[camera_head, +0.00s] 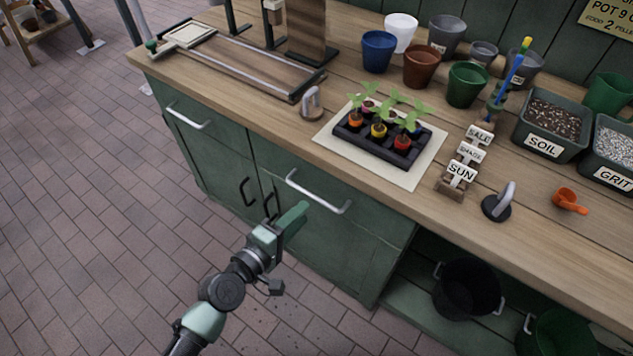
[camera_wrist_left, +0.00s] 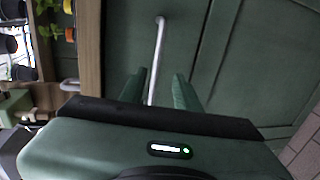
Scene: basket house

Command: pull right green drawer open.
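The right green drawer (camera_head: 365,215) is shut, flush in the bench front under the wooden top. Its pale metal bar handle (camera_head: 325,203) runs across its face. In the left wrist view the handle (camera_wrist_left: 160,50) shows as a bar running between my two fingers. My left gripper (camera_head: 302,210) is open in front of the drawer, close to the handle's middle; its fingers (camera_wrist_left: 160,85) lie to either side of the bar, not closed on it. Whether they touch it I cannot tell. My right gripper is not in view.
A left drawer with its own handle (camera_head: 188,118) is beside it, shut. Cupboard doors with black handles (camera_head: 270,203) lie below. The bench top (camera_head: 270,110) holds a seedling tray (camera_head: 375,145), pots and metal-handled weights. An open shelf with a black bucket (camera_head: 467,290) is at right. Brick floor in front is clear.

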